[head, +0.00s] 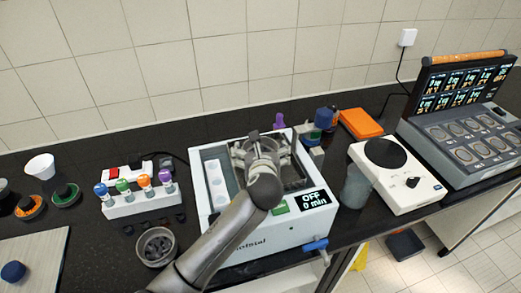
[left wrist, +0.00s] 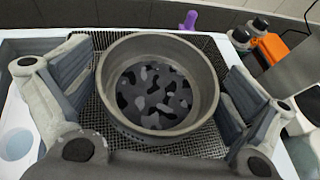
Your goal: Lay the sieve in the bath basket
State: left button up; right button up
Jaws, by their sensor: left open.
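The sieve (left wrist: 160,118), a round grey metal ring with dark mottled patches inside, sits within the wire-mesh bath basket (left wrist: 205,42) in the left wrist view. It looks level, with mesh showing around it. My left gripper (left wrist: 160,80) is open, with one finger on each side of the sieve and visible gaps between. In the head view my left gripper (head: 262,146) is over the white bath (head: 235,226), and it hides most of the sieve and part of the basket (head: 296,176). My right gripper is not in view.
The bath's display (head: 314,199) reads OFF, 0 min. A round metal dish (head: 157,246) and a rack with coloured knobs (head: 142,201) stand left. A purple object (left wrist: 189,20) is behind the bath.

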pick_arm(q)
jog(key=shift+r, duration=0.15)
jog(key=b+v, duration=0.1)
jog(key=v, duration=1.1)
jog(key=shift+s+b, duration=0.1)
jog(key=shift+b, duration=0.25)
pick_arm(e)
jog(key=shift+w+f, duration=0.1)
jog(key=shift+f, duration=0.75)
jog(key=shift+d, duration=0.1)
